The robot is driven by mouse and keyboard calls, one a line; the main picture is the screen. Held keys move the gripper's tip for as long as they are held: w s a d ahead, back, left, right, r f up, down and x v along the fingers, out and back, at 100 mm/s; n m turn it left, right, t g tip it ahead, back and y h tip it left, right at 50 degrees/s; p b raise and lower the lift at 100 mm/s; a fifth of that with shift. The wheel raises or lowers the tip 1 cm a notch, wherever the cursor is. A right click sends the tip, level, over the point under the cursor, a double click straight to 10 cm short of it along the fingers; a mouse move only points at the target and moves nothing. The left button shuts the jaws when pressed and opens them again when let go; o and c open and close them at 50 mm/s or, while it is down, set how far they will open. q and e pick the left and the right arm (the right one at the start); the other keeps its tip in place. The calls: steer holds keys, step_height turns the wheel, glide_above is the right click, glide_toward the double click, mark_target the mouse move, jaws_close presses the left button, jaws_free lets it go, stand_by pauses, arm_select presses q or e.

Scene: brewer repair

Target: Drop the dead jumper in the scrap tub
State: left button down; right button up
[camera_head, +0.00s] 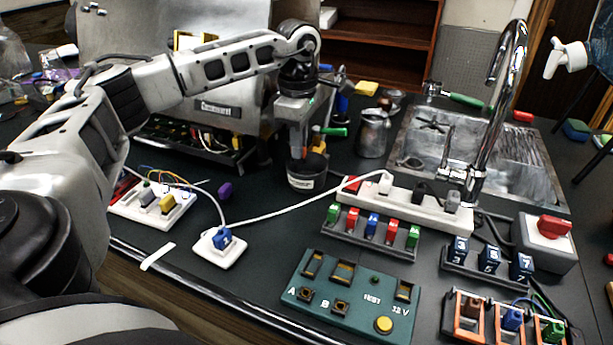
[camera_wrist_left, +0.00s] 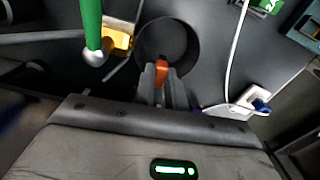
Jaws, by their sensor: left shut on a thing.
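My left gripper (camera_head: 298,135) points down over the black scrap tub (camera_head: 306,184), which has a white label on its front. The gripper is shut on a small orange-red jumper (camera_wrist_left: 161,70), seen between the fingertips in the left wrist view. In that view the round, dark opening of the tub (camera_wrist_left: 184,42) lies just beyond the fingertips. The jumper appears at or just above the rim; its exact height is hard to tell. My right gripper is not in view.
Green-handled tools (camera_head: 333,131) and a metal pitcher (camera_head: 373,134) stand close to the tub. A white power strip (camera_head: 405,200) and its cable lie in front. A jumper rack (camera_head: 372,230), a green test board (camera_head: 345,295) and a blue-switch block (camera_head: 220,248) are nearer.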

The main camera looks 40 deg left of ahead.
arm_select(q)
steer(key=c, duration=1.4)
jaws_free()
steer(key=shift+c, duration=0.2)
steer(key=shift+o, duration=0.4)
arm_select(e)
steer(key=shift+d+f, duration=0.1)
arm_select(q)
steer(key=shift+r, duration=0.1)
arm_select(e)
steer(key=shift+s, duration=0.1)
arm_select(q)
step_height(320, 180, up, 16)
steer(key=p, duration=0.1)
steer(key=shift+p, duration=0.4)
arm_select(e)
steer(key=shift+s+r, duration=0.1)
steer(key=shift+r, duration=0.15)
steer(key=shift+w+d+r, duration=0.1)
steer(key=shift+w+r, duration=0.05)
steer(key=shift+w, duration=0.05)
